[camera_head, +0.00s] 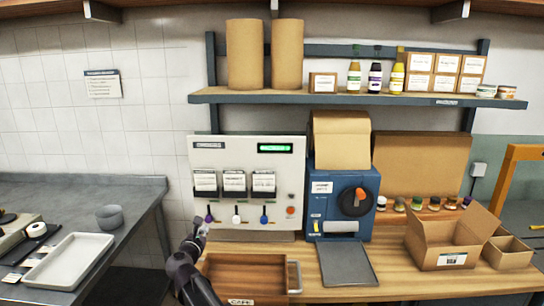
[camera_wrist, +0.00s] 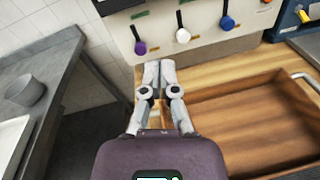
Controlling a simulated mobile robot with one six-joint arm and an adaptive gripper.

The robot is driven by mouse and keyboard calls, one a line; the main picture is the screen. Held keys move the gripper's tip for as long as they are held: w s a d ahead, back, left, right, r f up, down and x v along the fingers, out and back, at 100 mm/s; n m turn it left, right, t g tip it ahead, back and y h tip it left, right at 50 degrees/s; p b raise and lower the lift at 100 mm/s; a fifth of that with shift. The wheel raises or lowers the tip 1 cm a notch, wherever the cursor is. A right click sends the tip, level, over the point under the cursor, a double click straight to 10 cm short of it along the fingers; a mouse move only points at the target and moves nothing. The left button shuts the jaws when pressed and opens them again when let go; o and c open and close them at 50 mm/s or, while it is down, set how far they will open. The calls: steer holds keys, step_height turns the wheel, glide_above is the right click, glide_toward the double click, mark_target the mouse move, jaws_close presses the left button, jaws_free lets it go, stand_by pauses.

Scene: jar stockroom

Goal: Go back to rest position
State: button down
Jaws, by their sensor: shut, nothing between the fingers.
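My gripper (camera_head: 203,229) is at the end of my dark arm, in front of the lower left of a white dispenser panel (camera_head: 283,190). In the wrist view my gripper (camera_wrist: 160,64) has its two grey fingers together, with nothing between them. The fingertips are just below the panel's lower edge, near a purple-knobbed lever (camera_wrist: 140,47). A white-knobbed lever (camera_wrist: 183,35) and a blue-knobbed lever (camera_wrist: 227,23) hang to the right of it. A wooden tray (camera_head: 241,296) lies on the bench to the right of my arm.
A blue machine (camera_head: 340,190) with a grey tray (camera_head: 347,265) stands right of the panel. An open cardboard box (camera_head: 440,240) sits at the right of the bench. A grey side table (camera_head: 90,190) with a white tray (camera_head: 70,262) is at left. A shelf (camera_head: 280,98) hangs above.

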steer(key=s+d+f+m+g+h, duration=0.1)
steer(key=s+d+f+m+g, duration=0.15)
steer(key=d+m, duration=0.5)
steer(key=s+d+f+m+g+h, duration=0.1)
steer(key=d+f+m+g+h, duration=0.2)
steer(key=d, duration=0.7)
steer(key=s+d+f+m+g, duration=0.1)
steer(key=d+f+m+g, duration=0.2)
steer(key=d+f+m, duration=0.45)
steer(key=s+d+f+m+g+y, duration=0.4)
steer(key=s+d+m+g+y, duration=0.25)
steer(key=s+d+m, duration=0.85)
steer(key=s+f+g+b, duration=0.2)
steer(key=s+f+b, duration=0.2)
steer(key=f+b, duration=0.6)
step_height(320, 180, up, 12)
steer(key=p, duration=1.2)
steer(key=shift+a+r+n+p, duration=0.25)
steer(key=shift+a+n+p, duration=0.05)
steer(key=shift+a+n, duration=0.15)
steer(key=shift+s+h, duration=0.1)
steer(key=shift+h, duration=0.15)
